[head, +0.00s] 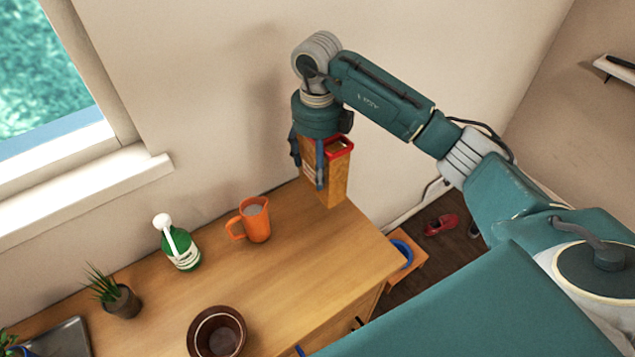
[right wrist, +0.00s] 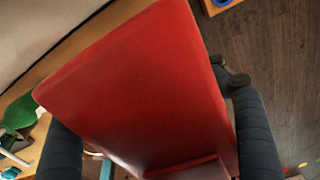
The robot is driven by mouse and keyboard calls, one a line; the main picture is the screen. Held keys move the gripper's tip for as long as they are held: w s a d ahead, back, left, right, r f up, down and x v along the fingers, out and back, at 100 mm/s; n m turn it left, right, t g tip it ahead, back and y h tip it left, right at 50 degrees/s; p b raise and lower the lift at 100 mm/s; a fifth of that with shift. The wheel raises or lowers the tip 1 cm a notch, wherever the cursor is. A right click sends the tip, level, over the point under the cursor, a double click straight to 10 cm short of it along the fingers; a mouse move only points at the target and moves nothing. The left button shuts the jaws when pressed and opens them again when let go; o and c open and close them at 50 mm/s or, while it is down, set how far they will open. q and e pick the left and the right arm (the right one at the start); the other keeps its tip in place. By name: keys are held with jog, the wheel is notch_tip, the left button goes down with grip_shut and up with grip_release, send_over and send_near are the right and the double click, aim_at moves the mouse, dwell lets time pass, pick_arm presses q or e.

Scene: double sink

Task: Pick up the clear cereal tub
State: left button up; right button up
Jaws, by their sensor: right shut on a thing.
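The clear cereal tub (head: 335,180) has a red lid and orange-brown contents. My right gripper (head: 309,168) points down from above and is shut on the tub, with a finger on either side of it. The tub hangs roughly upright by the right end of the wooden counter; its exact height over the counter is hard to tell. In the right wrist view the tub's red lid (right wrist: 140,85) fills the middle between the two dark fingers and hides most of the tub below. My left gripper is not in view.
On the wooden counter (head: 310,265) stand an orange mug (head: 256,222), a green bottle (head: 181,250), a potted plant (head: 122,301) and a brown pot (head: 217,332). A wall rises behind. Red shoes (head: 441,225) lie on the floor at right.

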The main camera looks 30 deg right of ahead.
notch_tip(320, 180, up, 13)
jog(key=shift+f+b, duration=0.1)
jog(key=shift+b, duration=0.25)
dwell(1.2)
